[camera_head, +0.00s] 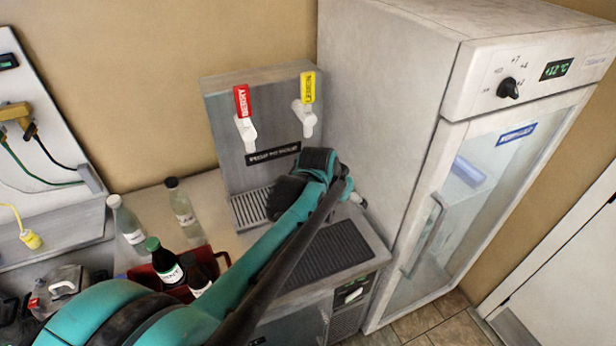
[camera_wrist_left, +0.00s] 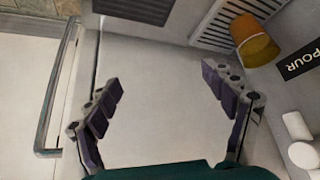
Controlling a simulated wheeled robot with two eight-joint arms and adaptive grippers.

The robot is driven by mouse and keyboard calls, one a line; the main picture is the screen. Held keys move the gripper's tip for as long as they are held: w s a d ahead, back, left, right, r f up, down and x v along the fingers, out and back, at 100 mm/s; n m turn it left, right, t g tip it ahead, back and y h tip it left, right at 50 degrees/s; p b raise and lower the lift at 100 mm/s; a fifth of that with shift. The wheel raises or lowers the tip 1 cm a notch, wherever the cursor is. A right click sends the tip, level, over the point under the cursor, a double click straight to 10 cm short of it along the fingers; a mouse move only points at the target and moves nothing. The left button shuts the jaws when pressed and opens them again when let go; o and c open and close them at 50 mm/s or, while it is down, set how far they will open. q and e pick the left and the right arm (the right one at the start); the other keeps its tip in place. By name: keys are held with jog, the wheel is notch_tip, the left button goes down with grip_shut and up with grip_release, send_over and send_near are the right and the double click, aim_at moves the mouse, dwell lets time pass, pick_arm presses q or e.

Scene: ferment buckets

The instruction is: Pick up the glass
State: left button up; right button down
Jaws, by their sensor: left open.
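The glass (camera_wrist_left: 256,42), filled with or coloured amber-orange, shows at the upper right of the left wrist view, beside a slatted drip grille and a black "POUR" label. In the head view it is not visible; my left arm covers part of the dispenser front. My left gripper (camera_wrist_left: 160,82) is open, with nothing between its fingers. The glass lies outside the fingers, beyond the right one in the wrist view. In the head view my left gripper (camera_head: 355,195) is between the dispenser and the fridge's side. My right gripper is not in view.
The dispenser (camera_head: 224,115) has red "BERRY" (camera_head: 242,101) and yellow "LEMON" (camera_head: 308,88) tap handles. The white fridge (camera_head: 385,90) stands close at the right; its door handle (camera_wrist_left: 52,110) shows in the wrist view. Bottles and a red crate (camera_head: 145,275) stand left of the arm.

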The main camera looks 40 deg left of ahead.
pick_arm(q)
jog(key=w+a+f+p, duration=0.1)
jog(key=w+a+f, duration=0.15)
jog(key=a, duration=0.45)
jog(key=w+a+f, duration=0.2)
jog(key=w+a, duration=0.1)
jog(key=a, duration=0.4)
jog(key=w+a+f+p, duration=0.1)
jog(key=w+a+f, duration=0.2)
jog(key=a, duration=0.4)
jog(key=x, duration=0.2)
jog(key=b+x, duration=0.1)
jog(key=x, duration=0.1)
jog(key=b+x, duration=0.1)
jog(key=x, duration=0.1)
jog(key=shift+w+a+f, duration=0.1)
jog(key=shift+w, duration=0.5)
jog(key=shift+c, duration=0.9)
jog(key=c, duration=1.6)
